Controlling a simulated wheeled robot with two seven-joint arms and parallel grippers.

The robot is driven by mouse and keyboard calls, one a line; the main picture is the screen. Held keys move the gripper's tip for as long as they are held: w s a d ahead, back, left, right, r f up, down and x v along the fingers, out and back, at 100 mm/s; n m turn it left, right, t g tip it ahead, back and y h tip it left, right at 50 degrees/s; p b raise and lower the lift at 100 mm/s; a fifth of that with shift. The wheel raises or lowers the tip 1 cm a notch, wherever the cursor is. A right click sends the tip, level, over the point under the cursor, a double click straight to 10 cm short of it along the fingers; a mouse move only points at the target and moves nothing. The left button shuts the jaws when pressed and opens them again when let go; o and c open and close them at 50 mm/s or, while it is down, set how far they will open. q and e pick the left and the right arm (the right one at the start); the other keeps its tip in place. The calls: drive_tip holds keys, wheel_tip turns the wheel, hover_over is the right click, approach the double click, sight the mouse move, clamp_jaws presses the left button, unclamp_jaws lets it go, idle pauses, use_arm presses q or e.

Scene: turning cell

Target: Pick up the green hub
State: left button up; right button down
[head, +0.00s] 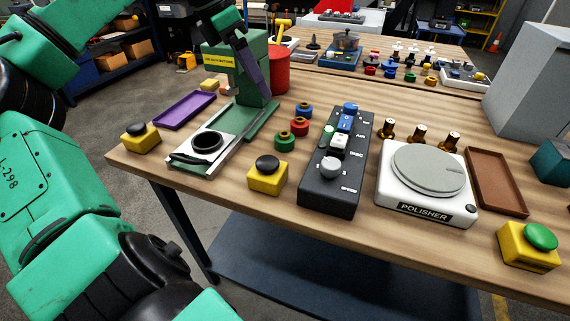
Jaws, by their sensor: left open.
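The green hub (285,141) is a short ring-shaped part with a dark centre. It stands on the wooden bench, just right of the green press and in front of a red hub (299,127) and a blue hub (304,110). My left gripper (253,73) reaches in from the top, in front of the press column. It is open, with no object visible in it; one long dark finger shows clearly. It is above and left of the green hub, apart from it. My right gripper is not in view.
The green press (263,122) stands left of the hubs. A yellow box with a black button (267,176) is in front. A black control panel (331,190) and a white polisher (400,205) are to the right. A purple tray (184,110) lies left.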

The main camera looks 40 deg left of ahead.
sight(283, 134)
use_arm(q)
drive_tip(key=x, duration=1.5)
drive_tip(key=shift+s+a+f, duration=0.1)
drive_tip(key=shift+s+f, duration=0.05)
drive_tip(key=shift+f, duration=0.15)
drive_tip(key=shift+r, duration=0.1)
clamp_jaws()
